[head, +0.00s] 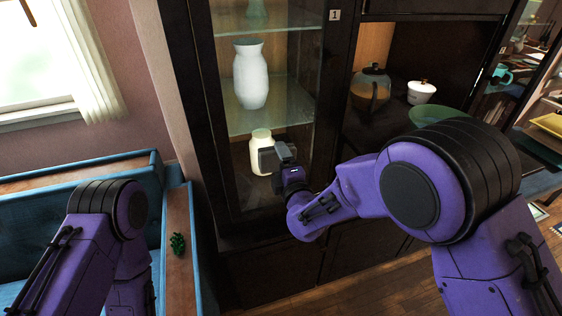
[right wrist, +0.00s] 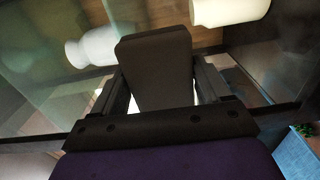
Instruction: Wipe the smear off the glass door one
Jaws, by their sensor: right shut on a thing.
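The glass door one (head: 302,110) is the tall dark-framed cabinet door at the middle left in the head view, with a tag "1" (head: 335,15) at its upper right. My right gripper (head: 284,158) is at the lower part of its pane. It is shut on a dark grey block (right wrist: 155,70), which stands up between the fingers in the right wrist view. The block is close to the glass; I cannot tell whether it touches. I cannot make out a smear on the pane. My left gripper is out of view; only its arm shows.
Behind the glass stand a white vase (head: 251,75) and a cream jar (head: 261,140). Open shelves to the right hold a brown pot (head: 370,88), a white lidded pot (head: 421,92) and a green bowl (head: 437,113). A blue sofa (head: 158,205) stands at the left.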

